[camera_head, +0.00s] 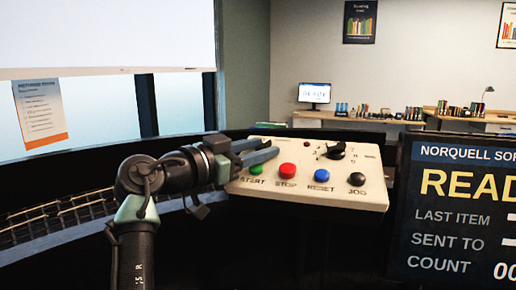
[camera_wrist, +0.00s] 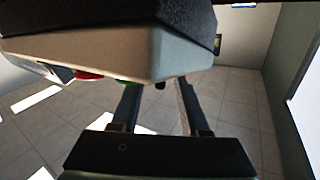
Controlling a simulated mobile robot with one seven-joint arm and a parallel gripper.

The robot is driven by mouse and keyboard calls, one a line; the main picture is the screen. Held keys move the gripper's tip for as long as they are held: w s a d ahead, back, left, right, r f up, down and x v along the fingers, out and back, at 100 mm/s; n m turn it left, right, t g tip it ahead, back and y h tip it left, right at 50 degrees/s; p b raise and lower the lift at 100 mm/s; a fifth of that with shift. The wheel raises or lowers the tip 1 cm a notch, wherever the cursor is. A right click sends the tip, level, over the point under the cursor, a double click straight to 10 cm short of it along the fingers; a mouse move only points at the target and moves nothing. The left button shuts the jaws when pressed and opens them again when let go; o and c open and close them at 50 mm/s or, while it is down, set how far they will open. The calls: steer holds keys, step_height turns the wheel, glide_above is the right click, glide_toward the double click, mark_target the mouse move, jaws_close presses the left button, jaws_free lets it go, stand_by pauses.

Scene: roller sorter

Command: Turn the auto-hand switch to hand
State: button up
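The auto-hand switch appears to be the black rotary knob (camera_head: 336,151) at the back right of the cream control box (camera_head: 300,191). Small marks surround it, too small to read, so I cannot tell its setting. My gripper (camera_head: 275,148) is at the back left of the box, above or behind the green button, with its fingers pointing right toward the knob but apart from it. In the wrist view my gripper (camera_wrist: 157,84) has its two fingers spread with a gap between them. A small dark thing shows near the tips there, unclear what.
The box carries a green START button (camera_head: 256,169), a red STOP button (camera_head: 288,170), a blue RESET button (camera_head: 322,175) and a black JOG button (camera_head: 357,179). A display screen (camera_head: 460,215) stands close on the right. A roller track (camera_head: 60,212) runs at left.

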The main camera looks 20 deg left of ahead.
steer(key=b+v, duration=0.2)
steer(key=v, duration=1.1)
